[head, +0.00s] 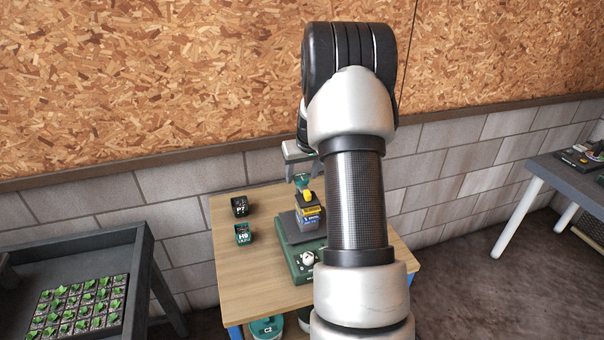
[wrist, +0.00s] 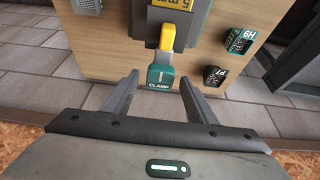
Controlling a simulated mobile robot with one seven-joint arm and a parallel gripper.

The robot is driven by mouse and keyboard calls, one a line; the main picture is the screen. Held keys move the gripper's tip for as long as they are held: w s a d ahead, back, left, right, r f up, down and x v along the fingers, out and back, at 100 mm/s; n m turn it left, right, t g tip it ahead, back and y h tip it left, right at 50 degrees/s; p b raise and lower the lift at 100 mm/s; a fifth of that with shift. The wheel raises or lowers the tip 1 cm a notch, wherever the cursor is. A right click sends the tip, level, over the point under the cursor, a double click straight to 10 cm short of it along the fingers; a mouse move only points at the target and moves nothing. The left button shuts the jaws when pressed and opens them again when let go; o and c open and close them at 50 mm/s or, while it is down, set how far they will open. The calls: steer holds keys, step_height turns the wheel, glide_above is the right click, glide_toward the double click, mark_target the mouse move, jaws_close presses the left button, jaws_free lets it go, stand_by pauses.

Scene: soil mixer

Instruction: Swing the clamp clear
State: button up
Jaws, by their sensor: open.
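The clamp is a yellow lever (wrist: 167,37) with a green plate (wrist: 160,77) marked CLAMP at its near end in the wrist view. In the head view its yellow part (head: 308,195) sits on top of the mixer, which has a green base (head: 303,264) and a dark platform. My gripper (wrist: 159,80) is open, with one finger on either side of the CLAMP plate in the picture. A gap shows on both sides, and I cannot tell the depth between them. In the head view my gripper (head: 299,165) is above the table's far edge, partly hidden by my arm.
Small dark blocks marked P7 (head: 240,206) and H9 (head: 242,234) stand on the wooden table (head: 235,280), left of the mixer. A wall (head: 185,225) is close behind. A seedling tray (head: 75,308) is at left and a grey table (head: 570,180) at right. My arm hides the table's right part.

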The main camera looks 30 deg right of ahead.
steer(key=c, duration=1.1)
steer(key=shift+o, duration=0.2)
